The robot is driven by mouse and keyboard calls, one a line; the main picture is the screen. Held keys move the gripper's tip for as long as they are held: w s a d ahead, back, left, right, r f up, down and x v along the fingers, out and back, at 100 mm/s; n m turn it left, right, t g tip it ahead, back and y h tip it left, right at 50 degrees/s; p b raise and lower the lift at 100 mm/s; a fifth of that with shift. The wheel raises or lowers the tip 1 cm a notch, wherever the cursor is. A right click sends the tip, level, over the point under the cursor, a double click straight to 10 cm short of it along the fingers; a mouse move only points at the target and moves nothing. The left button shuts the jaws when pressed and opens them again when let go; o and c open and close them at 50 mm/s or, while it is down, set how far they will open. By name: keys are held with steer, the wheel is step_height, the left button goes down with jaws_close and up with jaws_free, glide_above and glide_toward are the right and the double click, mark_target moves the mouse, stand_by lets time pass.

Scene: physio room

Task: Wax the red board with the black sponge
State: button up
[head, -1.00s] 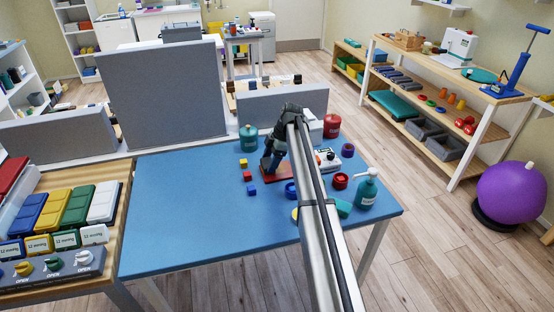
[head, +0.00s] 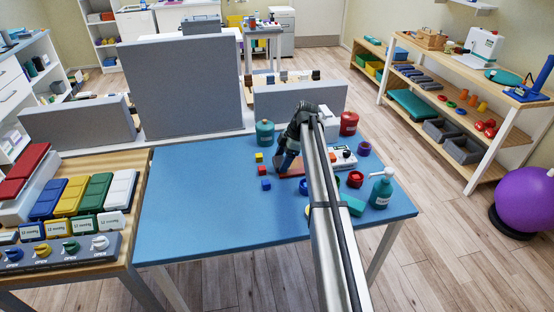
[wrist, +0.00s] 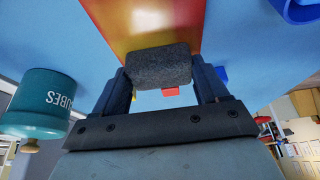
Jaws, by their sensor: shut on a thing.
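The red board (head: 297,168) lies flat on the blue table, partly hidden by my arm in the head view. In the wrist view the board (wrist: 150,18) runs to the top edge, with a yellow-orange sheen near the sponge. My gripper (wrist: 158,75) is shut on the black sponge (wrist: 158,66), a dark grey speckled block between its fingers. In the head view my gripper (head: 284,165) is low at the board, and the sponge is hard to make out. The sponge overlaps the board's near end in the wrist view; I cannot tell whether they touch.
Yellow (head: 259,157), red (head: 262,170) and blue (head: 266,185) cubes lie left of the board. A teal jar (head: 265,133), a red jar (head: 348,123) and a teal pump bottle (head: 381,190) stand around it. The table's left half (head: 195,200) is clear.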

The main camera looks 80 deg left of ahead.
steer(key=shift+w, duration=4.3)
steer(key=shift+d, duration=0.8)
steer(key=shift+s+d, duration=0.15)
steer(key=shift+s, duration=5.7)
steer(key=shift+w+r, duration=0.1)
steer(key=shift+r, duration=3.95)
